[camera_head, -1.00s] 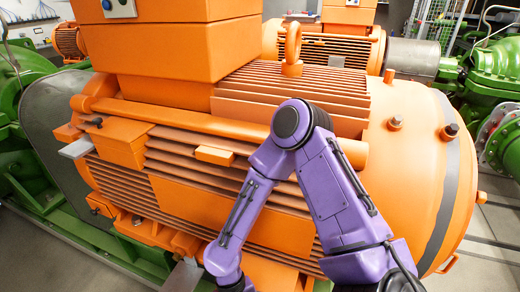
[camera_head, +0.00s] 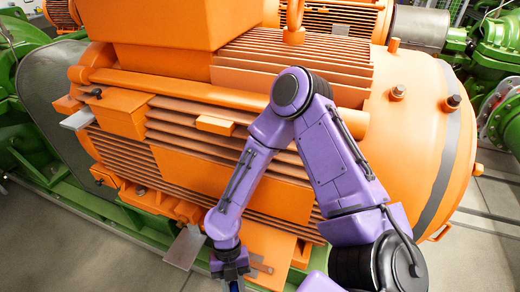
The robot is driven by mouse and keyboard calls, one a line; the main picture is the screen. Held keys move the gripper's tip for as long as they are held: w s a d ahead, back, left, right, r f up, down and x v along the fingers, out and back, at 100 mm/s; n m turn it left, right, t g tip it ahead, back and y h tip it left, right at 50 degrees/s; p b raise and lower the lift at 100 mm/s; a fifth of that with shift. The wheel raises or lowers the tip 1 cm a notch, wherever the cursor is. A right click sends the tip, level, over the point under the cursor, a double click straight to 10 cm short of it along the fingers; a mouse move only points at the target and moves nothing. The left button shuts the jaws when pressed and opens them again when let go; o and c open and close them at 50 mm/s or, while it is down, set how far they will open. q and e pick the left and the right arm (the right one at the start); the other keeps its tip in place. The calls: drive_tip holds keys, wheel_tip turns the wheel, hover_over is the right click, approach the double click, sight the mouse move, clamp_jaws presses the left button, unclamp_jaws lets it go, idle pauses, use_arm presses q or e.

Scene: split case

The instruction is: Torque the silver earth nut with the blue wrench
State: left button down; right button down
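My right arm reaches in from the lower right in the head view. Its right gripper (camera_head: 233,277) is low in front of the orange motor, pointing down near the bottom edge. A blue part, seemingly the blue wrench (camera_head: 235,287), shows between the fingers, and the picture's bottom edge cuts off the rest of it. The gripper seems shut on this part. A small grey metal piece (camera_head: 261,264) shows just right of the gripper. I cannot make out the silver earth nut. My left gripper is not in view.
The large orange motor (camera_head: 220,175) with cooling fins fills the middle. A flat grey metal plate (camera_head: 185,246) sticks out left of the gripper. A green base frame (camera_head: 75,210) runs along the lower left. Bare floor (camera_head: 470,258) lies at the lower right.

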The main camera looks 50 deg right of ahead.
sight(232, 288)
drive_tip(key=shift+w+a+m, duration=0.35)
drive_tip(key=shift+w+m, duration=0.05)
drive_tip(key=shift+m, duration=0.1)
drive_tip(key=shift+s+d, duration=0.15)
drive_tip(key=shift+r, duration=0.25)
idle(0.4)
idle(0.8)
drive_tip(key=shift+r, duration=0.8)
idle(1.8)
drive_tip(key=shift+r+p, duration=0.1)
drive_tip(key=shift+p, duration=0.2)
drive_tip(key=shift+r+p, duration=1.45)
